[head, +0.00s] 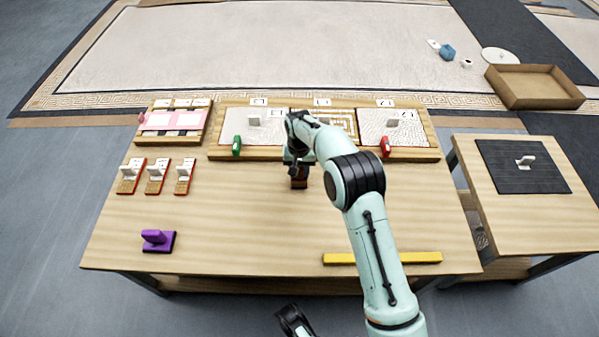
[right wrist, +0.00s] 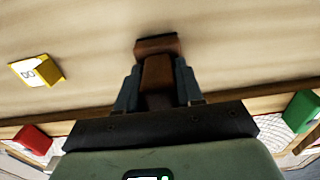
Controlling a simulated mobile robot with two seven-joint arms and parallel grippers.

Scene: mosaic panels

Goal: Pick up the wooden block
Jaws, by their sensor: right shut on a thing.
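The wooden block (right wrist: 158,72) is dark brown, with a wider cap at its far end, and sits between the two fingers of my right gripper (right wrist: 157,92) in the right wrist view. The fingers are shut on its sides. In the head view the right gripper (head: 298,168) points down near the middle of the table, and part of the brown block (head: 299,183) shows below it. I cannot tell whether the block touches the tabletop. My left gripper's fingers are not seen; only a dark part of my body shows at the bottom edge.
Mosaic panels in a wooden frame (head: 428,154) line the table's back, with green (head: 237,146) and red (head: 385,147) blocks. Red-based pieces (head: 156,176), a purple handled block (head: 155,239) and a yellow bar (head: 345,258) lie on the table. A yellow piece (right wrist: 35,71) is near the gripper.

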